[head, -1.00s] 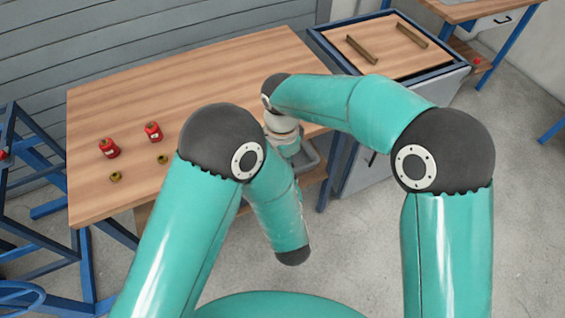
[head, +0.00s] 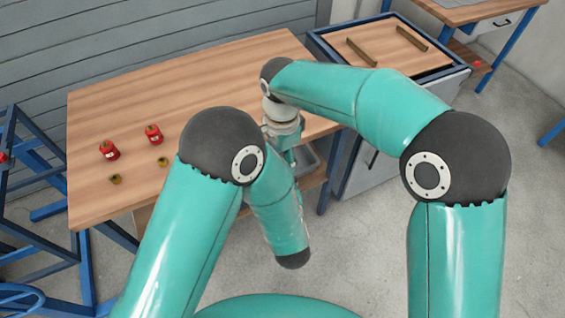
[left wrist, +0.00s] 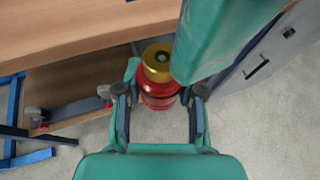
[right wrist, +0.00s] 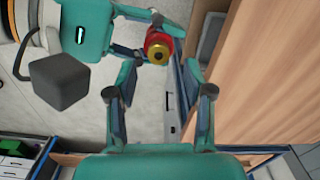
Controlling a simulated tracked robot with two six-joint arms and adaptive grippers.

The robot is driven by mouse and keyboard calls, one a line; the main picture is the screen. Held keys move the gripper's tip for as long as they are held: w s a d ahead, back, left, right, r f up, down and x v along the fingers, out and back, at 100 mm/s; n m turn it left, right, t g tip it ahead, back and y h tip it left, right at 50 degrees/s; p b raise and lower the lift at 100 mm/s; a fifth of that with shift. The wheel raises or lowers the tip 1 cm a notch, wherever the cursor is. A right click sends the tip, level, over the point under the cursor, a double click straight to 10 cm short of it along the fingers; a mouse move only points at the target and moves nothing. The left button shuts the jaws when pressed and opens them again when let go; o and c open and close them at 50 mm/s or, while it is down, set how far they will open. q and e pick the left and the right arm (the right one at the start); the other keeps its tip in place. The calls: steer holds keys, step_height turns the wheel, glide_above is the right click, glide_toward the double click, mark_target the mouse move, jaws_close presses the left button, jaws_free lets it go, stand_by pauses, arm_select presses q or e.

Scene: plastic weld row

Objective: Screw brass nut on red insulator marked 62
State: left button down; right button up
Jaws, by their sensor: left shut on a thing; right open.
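My left gripper (left wrist: 160,93) is shut on a red insulator (left wrist: 158,99), which stands between its fingers. A brass nut (left wrist: 156,62) sits at the insulator's top end; whether it is fully seated I cannot tell. In the right wrist view the held insulator (right wrist: 172,36) and the brass nut (right wrist: 158,54) show beyond my right gripper's fingers. My right gripper (right wrist: 160,92) is open and empty, apart from the nut. The number on the held insulator cannot be read.
Two more red insulators (head: 109,150) (head: 153,134) and two brass nuts (head: 115,179) (head: 163,161) stand on the left of the wooden table (head: 215,85). A tray table (head: 370,62) with two bars stands at the back right. The table's middle is clear.

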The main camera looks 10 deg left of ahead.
steer(key=shift+r, duration=0.35)
steer(key=shift+c, duration=0.3)
